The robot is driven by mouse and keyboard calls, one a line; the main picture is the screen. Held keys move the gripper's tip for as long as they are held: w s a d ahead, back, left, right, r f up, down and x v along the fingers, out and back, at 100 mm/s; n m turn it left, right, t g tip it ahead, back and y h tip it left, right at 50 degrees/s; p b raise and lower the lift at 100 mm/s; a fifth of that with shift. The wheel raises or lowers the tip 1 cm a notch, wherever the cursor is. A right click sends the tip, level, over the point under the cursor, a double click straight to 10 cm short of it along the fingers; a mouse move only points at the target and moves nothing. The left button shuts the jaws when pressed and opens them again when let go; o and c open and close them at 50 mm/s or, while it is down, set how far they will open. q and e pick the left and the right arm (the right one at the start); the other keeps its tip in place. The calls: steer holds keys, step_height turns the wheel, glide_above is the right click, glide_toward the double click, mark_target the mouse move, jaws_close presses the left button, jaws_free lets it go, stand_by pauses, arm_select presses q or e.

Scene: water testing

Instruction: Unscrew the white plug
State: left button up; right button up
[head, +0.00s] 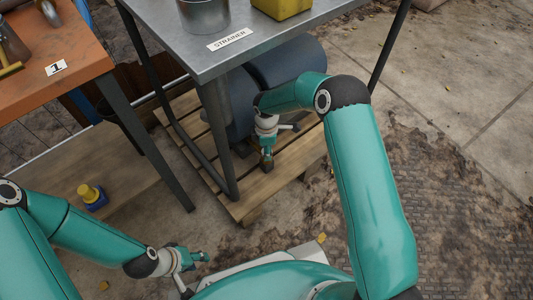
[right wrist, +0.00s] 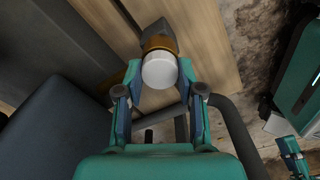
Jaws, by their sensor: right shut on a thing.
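The white plug (right wrist: 160,71) shows as a round white cap between my right gripper's fingertips in the right wrist view. It sits at the end of a brass-brown fitting (right wrist: 157,42). My right gripper (right wrist: 160,78) is shut on the plug, one finger on each side. In the head view my right gripper (head: 266,155) points down under the steel table, just above the wooden pallet, and the plug cannot be made out there. My left gripper (head: 200,257) is low at the left, away from the plug; its finger opening is unclear.
A blue-grey tank (head: 287,62) lies on the wooden pallet (head: 285,180) under the steel table (head: 265,30) labelled STRAINER. Table legs stand close to my right arm. An orange table (head: 40,85) is at left, with a yellow-capped blue bottle (head: 92,196) on the floor.

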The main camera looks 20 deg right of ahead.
steer(key=shift+r+n+p, duration=0.15)
steer(key=shift+n+p, duration=0.2)
steer(key=shift+n, duration=0.65)
steer(key=n, duration=0.2)
steer(key=shift+n, duration=0.3)
steer(key=shift+p, duration=0.3)
steer(key=shift+n+p, duration=0.35)
steer(key=shift+n, duration=0.85)
steer(key=n, duration=0.2)
steer(key=shift+n, duration=0.3)
